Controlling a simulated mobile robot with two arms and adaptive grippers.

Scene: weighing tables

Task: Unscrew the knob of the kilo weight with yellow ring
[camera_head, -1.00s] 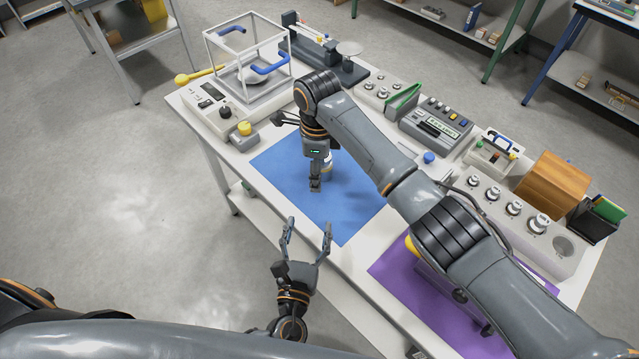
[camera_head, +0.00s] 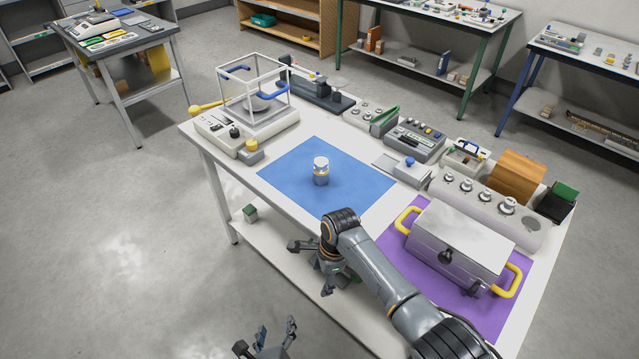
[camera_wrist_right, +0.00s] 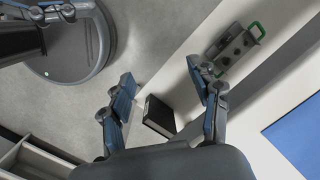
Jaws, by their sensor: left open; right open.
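The kilo weight (camera_head: 321,178) stands upright and alone on the blue mat (camera_head: 290,178). Its pale knob (camera_head: 320,161) is on top, with a yellowish ring band below it. Whether the knob is loose cannot be told. My right gripper (camera_head: 325,287) is over the table's front edge, apart from the weight and partly hidden by its wrist. In the right wrist view its fingers (camera_wrist_right: 163,88) are spread and empty. My left gripper (camera_head: 277,329) is open and empty at the bottom of the head view, off the table's front side.
A metal case (camera_head: 450,240) with yellow handles sits on the purple mat (camera_head: 390,245). A row of weights in a pale block (camera_head: 485,205), a balance with a clear case (camera_head: 255,100) and instruments line the back. The blue mat around the weight is clear.

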